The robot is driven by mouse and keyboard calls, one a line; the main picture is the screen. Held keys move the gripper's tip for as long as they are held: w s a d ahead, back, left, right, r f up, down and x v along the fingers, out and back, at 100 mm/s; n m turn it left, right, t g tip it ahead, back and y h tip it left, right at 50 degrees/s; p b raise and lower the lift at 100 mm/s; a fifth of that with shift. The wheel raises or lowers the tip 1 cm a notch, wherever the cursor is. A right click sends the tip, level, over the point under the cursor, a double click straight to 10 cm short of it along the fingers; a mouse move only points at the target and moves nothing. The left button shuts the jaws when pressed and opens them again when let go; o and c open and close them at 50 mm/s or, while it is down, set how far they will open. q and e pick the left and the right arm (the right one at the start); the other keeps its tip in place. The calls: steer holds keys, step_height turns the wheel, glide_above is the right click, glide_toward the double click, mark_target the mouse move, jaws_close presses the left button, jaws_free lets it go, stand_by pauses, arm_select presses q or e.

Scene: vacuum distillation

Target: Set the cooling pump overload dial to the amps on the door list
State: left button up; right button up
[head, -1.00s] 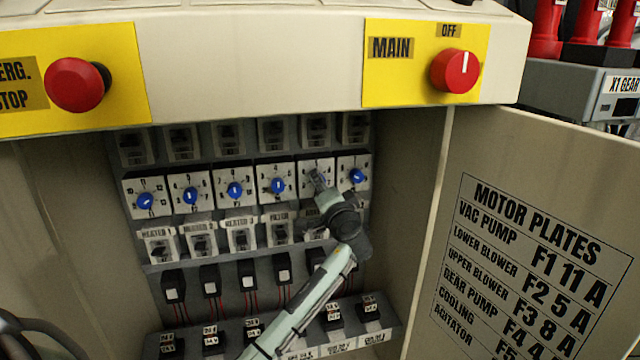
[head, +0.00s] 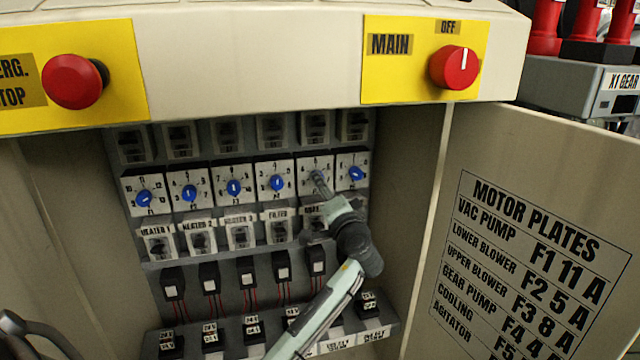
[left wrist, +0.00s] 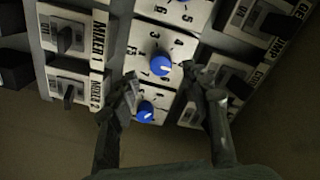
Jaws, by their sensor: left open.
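A row of overload dials with blue knobs and white scales runs across the open cabinet. The fifth dial from the left (head: 306,168) is partly hidden by my left gripper (head: 320,180), whose fingertips are in front of it. In the left wrist view, the open gripper (left wrist: 163,82) has one finger on each side of the dials. One blue knob (left wrist: 161,64) lies just above the line between its fingertips and another (left wrist: 146,111) lies lower. Whether the fingers touch a knob cannot be told. The door list (head: 530,270) names COOLING, but its amps are cut off.
Breakers fill the rows above and below the dials. The open door (head: 580,160) stands to the right. A red emergency stop (head: 72,82) and a red MAIN switch (head: 454,68) sit on the panel overhead.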

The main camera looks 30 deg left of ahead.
arm_select(q)
steer(key=v, duration=0.7)
stand_by(0.3)
steer(key=s+d+f+g+h+p, duration=0.1)
steer(key=s+f+g+h, duration=0.15)
steer(key=s+f, duration=0.65)
steer(key=s+f+g+h, duration=0.2)
steer(key=s+f+h, duration=0.15)
steer(key=f, duration=1.15)
steer(key=s+d+f+g+h, duration=0.2)
steer(key=s+f, duration=0.3)
steer(key=s, duration=0.3)
steer(key=s+d+f+g+h, duration=0.2)
steer(key=s+d+f+h, duration=0.2)
steer(key=s, duration=0.5)
step_height(320, 180, down, 3)
steer(key=shift+s+d+r+n+p, duration=0.15)
steer(key=shift+d+n+p, duration=0.1)
steer(key=shift+n+p, duration=0.15)
arm_select(e)
steer(key=f, duration=0.4)
steer(key=shift+w+a+f, duration=0.15)
steer(key=shift+w+a, duration=0.15)
steer(key=shift+w, duration=0.05)
steer(key=shift+s+d, duration=0.1)
steer(key=shift+d, duration=0.15)
